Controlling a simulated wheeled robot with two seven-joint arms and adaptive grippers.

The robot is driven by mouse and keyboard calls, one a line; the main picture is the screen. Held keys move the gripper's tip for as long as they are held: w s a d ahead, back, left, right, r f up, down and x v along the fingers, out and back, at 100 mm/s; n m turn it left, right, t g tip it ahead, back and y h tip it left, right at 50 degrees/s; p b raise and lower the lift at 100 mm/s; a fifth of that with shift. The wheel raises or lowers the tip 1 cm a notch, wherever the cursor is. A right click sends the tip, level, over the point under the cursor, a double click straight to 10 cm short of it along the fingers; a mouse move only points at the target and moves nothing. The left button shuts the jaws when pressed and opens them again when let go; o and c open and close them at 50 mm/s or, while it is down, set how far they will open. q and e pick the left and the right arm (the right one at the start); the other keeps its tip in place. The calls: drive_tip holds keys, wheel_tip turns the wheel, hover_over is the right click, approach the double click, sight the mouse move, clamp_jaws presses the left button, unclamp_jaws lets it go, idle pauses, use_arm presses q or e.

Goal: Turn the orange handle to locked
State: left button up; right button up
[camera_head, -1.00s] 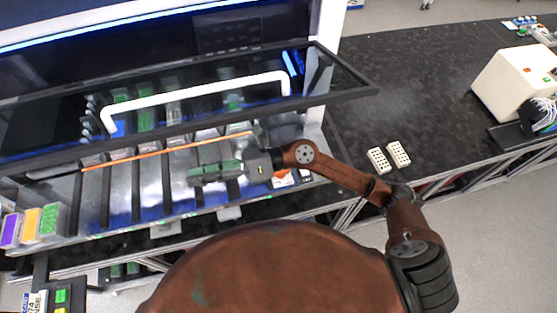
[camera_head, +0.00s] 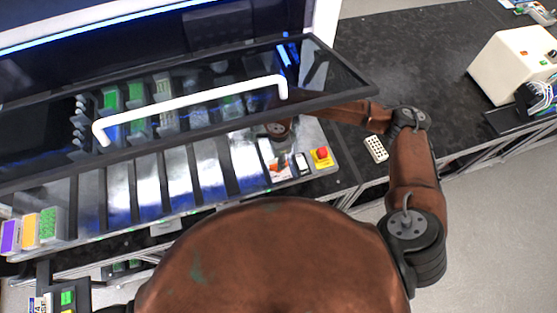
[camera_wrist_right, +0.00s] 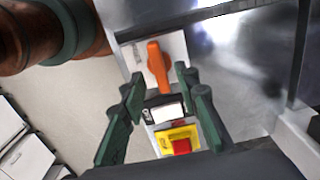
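The orange handle (camera_wrist_right: 158,65) stands on a white plate (camera_wrist_right: 133,58) in the right wrist view. Its long grip points down the picture, toward the switch. My right gripper (camera_wrist_right: 161,82) has its green fingers spread, one on each side of the handle's lower end, with visible gaps. Whether the fingers are level with the handle in depth is unclear. In the head view the handle (camera_head: 275,167) is small on the panel at the machine's right end.
A black-and-white switch (camera_wrist_right: 165,109) and a red button (camera_wrist_right: 181,147) on a yellow base lie beside the handle. The raised glass front (camera_head: 190,110) with its white bar overhangs the area. A white perforated block (camera_head: 376,149) sits on the dark bench to the right.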

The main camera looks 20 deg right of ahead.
drive_tip(key=shift+f, duration=1.4)
drive_tip(key=shift+c, duration=0.4)
clamp_jaws()
